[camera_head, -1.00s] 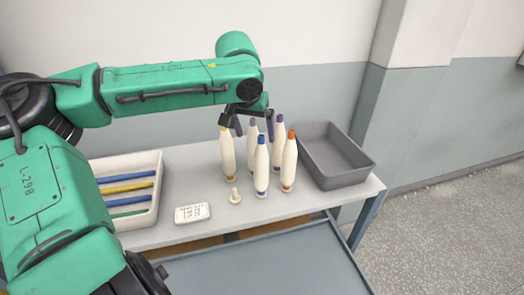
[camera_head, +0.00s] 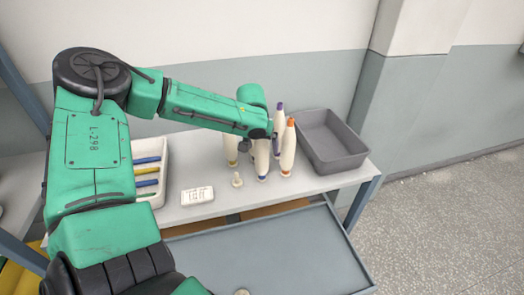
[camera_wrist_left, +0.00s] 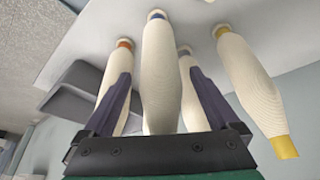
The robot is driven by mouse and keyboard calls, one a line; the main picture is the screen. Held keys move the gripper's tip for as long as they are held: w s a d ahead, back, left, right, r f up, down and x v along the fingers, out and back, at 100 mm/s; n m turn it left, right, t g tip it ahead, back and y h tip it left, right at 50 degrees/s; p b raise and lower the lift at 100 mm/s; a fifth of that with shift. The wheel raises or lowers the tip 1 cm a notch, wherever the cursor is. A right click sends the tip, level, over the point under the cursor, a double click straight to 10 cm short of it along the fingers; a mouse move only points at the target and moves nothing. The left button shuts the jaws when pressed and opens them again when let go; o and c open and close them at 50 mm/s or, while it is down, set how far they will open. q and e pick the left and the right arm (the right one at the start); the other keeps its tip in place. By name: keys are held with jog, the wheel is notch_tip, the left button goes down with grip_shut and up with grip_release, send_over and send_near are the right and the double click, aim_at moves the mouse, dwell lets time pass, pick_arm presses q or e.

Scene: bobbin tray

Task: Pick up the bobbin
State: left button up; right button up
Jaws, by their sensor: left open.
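Several cream bobbins stand upright on the light table. The blue-ended bobbin (camera_head: 262,162) is partly hidden by my left arm; in the left wrist view its body (camera_wrist_left: 161,80) shows between the two dark fingers of my left gripper (camera_wrist_left: 160,76), which is open. I cannot tell whether the fingers touch it. An orange-tipped bobbin (camera_head: 288,150) stands to its right, a purple-tipped bobbin (camera_head: 279,122) behind. A yellow-ended bobbin (camera_head: 232,150) stands to the left; in the wrist view it (camera_wrist_left: 252,80) is outside the fingers. My right gripper is not in view.
A grey empty bin (camera_head: 330,145) stands close on the right of the bobbins. A white tray (camera_head: 160,190) with coloured rods, a white label block (camera_head: 197,196) and a small cream peg (camera_head: 237,180) are to the left. A blue-grey shelf (camera_head: 270,250) lies in front, lower.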

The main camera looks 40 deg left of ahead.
pick_arm(q)
jog(key=c, duration=1.2)
grip_shut()
jog(key=shift+r, duration=0.1)
